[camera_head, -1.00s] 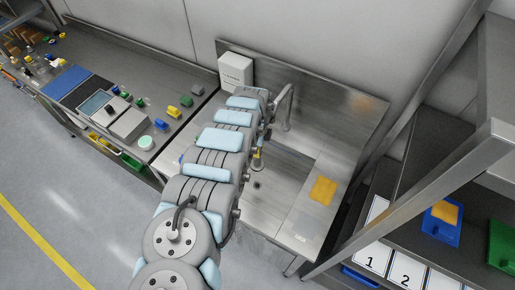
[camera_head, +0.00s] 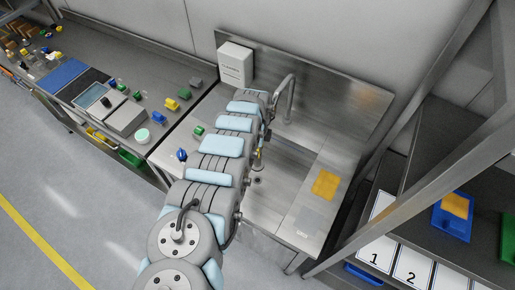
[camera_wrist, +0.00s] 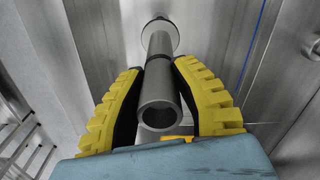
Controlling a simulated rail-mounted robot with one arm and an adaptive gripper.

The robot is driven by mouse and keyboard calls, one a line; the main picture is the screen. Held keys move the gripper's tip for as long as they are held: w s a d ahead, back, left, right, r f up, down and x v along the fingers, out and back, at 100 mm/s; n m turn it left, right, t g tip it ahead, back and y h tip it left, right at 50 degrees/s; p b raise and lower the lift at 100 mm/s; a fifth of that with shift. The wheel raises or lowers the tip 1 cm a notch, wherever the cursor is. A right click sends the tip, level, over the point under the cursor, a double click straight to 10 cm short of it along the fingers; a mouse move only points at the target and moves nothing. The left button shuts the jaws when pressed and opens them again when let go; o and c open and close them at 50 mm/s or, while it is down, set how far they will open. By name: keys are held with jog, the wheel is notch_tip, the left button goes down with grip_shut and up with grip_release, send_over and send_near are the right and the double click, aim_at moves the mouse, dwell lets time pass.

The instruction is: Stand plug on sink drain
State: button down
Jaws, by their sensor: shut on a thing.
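The plug is a grey hollow tube. In the wrist view the plug (camera_wrist: 158,85) sits between the yellow-padded fingers of my gripper (camera_wrist: 158,95), which are shut on it. Its open end faces the camera and its far end points at a pale round ring (camera_wrist: 163,27) on the steel. I cannot tell whether it touches there. In the head view the plug's lower part (camera_head: 258,162) shows beside my arm, just above the dark sink drain (camera_head: 257,181). My gripper is mostly hidden behind the arm there. The steel sink (camera_head: 284,168) lies around them.
A tall curved tap (camera_head: 290,98) stands behind the arm. An orange cloth (camera_head: 325,184) lies on the sink's right ledge. The left bench holds several small parts. A shelf with a blue bin (camera_head: 452,216) stands at right.

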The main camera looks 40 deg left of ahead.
aim_at(258, 167)
notch_tip(258, 167, down, 14)
jog(key=b, duration=1.1)
jog(key=shift+b, duration=0.35)
dwell(0.6)
jog(key=shift+d+r, duration=0.1)
dwell(0.9)
dwell(0.8)
jog(key=shift+c, duration=1.8)
grip_release()
jog(key=shift+f, duration=0.2)
jog(key=shift+r, duration=0.15)
